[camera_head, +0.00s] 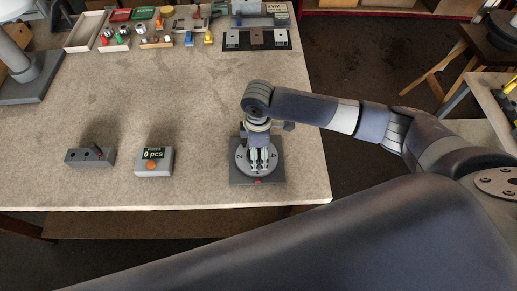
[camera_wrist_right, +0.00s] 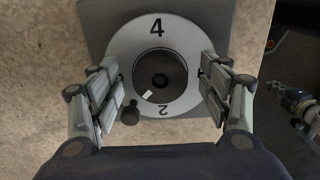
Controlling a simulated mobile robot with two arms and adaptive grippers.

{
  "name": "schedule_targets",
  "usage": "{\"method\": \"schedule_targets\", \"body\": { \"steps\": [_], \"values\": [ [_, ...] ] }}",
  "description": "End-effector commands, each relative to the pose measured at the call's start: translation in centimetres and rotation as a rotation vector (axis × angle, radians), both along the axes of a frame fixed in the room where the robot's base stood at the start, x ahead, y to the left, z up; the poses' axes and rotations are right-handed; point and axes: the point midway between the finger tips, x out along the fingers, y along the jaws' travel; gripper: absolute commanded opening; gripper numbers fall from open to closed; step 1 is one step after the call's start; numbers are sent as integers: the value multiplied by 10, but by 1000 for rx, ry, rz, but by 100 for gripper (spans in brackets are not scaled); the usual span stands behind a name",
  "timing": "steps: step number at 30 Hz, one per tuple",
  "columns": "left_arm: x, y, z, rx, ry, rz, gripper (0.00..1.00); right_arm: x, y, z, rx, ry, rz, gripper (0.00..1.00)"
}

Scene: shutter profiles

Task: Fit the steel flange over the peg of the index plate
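The index plate (camera_head: 242,155) is a light grey numbered disc on a dark square base near the table's front right. In the right wrist view its ring (camera_wrist_right: 118,52) shows a 4 and a 2. A dark round part with a black centre (camera_wrist_right: 160,80) sits in its middle; I cannot tell whether this is the peg alone or the steel flange around it. My right gripper (camera_wrist_right: 160,95) is directly over the plate, pointing down, fingers spread on either side of the middle with nothing gripped. I cannot pick out a separate flange. My left gripper is not in view.
A counter box (camera_head: 154,168) reading 0 pcs and a grey block with a lever (camera_head: 90,156) stand left of the plate. Trays and small coloured parts (camera_head: 140,30) line the back. The table's middle is clear. The plate is close to the front edge.

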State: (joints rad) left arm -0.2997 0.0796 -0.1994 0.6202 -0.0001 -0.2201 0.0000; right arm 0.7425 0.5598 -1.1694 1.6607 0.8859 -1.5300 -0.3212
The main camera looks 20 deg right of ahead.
Motion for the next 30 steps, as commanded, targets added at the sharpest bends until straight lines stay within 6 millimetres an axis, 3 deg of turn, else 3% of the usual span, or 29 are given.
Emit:
{"method": "schedule_targets", "body": {
  "steps": [8,11,21,30],
  "values": [
    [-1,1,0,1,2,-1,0,0,0,5,-1,0,-1,71],
    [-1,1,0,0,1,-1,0,1,0,18,1,-2,0,71],
    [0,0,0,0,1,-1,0,1,0,89,1,-3,1,71],
    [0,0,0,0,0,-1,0,0,0,119,-1,0,0,71]
  ]
}}
